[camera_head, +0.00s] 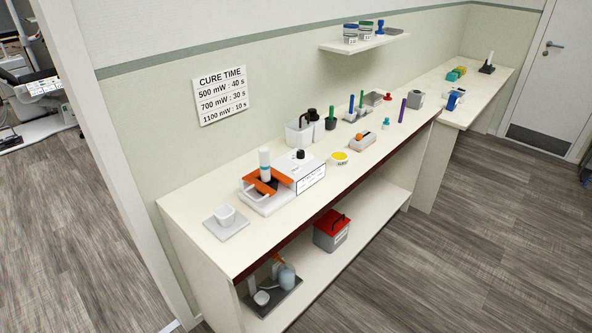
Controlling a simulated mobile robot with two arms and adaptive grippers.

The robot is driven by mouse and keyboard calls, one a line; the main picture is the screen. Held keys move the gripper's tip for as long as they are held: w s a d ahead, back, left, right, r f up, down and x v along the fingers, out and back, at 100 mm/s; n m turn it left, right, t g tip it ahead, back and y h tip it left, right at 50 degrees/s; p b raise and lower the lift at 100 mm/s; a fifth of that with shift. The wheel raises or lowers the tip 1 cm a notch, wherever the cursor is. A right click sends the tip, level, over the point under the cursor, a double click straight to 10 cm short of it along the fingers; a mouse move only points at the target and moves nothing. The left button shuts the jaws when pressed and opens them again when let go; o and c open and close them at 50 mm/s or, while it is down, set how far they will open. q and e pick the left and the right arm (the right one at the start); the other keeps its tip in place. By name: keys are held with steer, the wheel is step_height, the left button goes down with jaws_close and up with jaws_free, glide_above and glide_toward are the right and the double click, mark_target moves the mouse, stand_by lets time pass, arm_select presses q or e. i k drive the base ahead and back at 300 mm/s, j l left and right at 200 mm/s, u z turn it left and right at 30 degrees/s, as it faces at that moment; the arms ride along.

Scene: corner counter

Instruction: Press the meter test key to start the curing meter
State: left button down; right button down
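A white boxy device (311,180) with a labelled front panel stands on the counter, left of the middle. The label is too small to read. A black knob-like part (300,154) sits on its top. A smaller white unit with an orange top (362,140) lies farther right. I cannot tell for sure which is the curing meter, and no test key can be made out. Neither of my grippers is in view.
A pale square plate with a white cup (226,216) is at the counter's near left. A wall sign (221,94) lists cure times. A red-lidded box (331,231) sits on the lower shelf.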

mark_target(294, 171)
steer(key=i+j+z, duration=0.1)
steer(key=i+j, duration=0.3)
steer(key=j, duration=0.2)
steer(key=i+j+z, duration=0.15)
steer(key=j, duration=0.2)
steer(key=i+j+z, duration=0.1)
steer(key=i+j, duration=0.3)
steer(key=j, duration=0.25)
steer(key=z, duration=0.05)
